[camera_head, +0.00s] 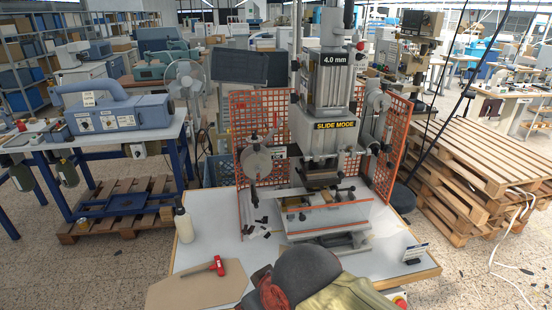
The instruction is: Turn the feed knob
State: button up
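The foil stamping press (325,135) stands on a white-topped workbench (215,225) in the middle of the head view. It carries a "4.0 mm" label and a "SLIDE MODE" label. A round light disc (257,161) with dark handles is on its left side, and another round disc (377,101) is at its upper right. Small dark knobs (385,148) show on the right side and around the lower table (320,213) of the press. I cannot tell which one is the feed knob. My gripper is not in view.
Orange mesh guards (243,118) flank the press. Stacked pallets (480,165) stand right.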

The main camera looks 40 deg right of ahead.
aim_at(366, 140)
jog(key=z, duration=1.75)
jog(key=i+l+z, duration=0.15)
jog(key=l+z, duration=0.25)
jog(key=i+l+z, duration=0.15)
jog(key=z, duration=0.2)
